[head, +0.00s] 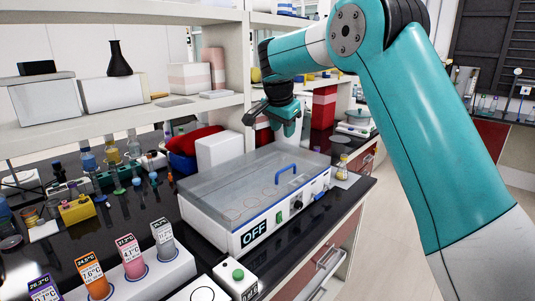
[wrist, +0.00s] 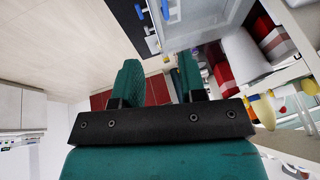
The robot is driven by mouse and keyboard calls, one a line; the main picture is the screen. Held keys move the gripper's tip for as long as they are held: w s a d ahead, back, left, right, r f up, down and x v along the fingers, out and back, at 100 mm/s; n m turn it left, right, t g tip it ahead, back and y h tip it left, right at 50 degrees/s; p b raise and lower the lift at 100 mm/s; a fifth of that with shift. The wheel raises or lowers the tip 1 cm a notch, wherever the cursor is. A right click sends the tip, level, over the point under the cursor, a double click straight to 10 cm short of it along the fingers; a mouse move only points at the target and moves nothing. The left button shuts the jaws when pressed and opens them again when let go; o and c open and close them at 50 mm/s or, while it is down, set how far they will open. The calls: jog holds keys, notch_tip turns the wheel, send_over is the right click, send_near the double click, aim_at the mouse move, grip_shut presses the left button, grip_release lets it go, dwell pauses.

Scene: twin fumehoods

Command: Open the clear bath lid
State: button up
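The white water bath (head: 218,233) stands on the black bench, with a display reading OFF and a green switch on its front. Its clear lid (head: 235,185) lies flat and closed on top. A blue arched handle (head: 287,172) stands on the lid near the front edge. My gripper (head: 273,113) is above and behind the bath, clear of the lid and handle. In the wrist view my gripper (wrist: 160,78) shows two teal fingers apart with nothing between them.
Several labelled vials in a white holder (head: 135,282) stand in front, left of the bath. A white box (head: 219,149) and a red item (head: 195,139) stand behind it. A shelf (head: 120,120) runs above the bench at the left. A small flask (head: 341,168) stands right of the bath.

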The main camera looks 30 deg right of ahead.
jog(key=p, duration=0.6)
send_near(286, 168)
jog(key=x, duration=0.8)
jog(key=shift+f, duration=0.2)
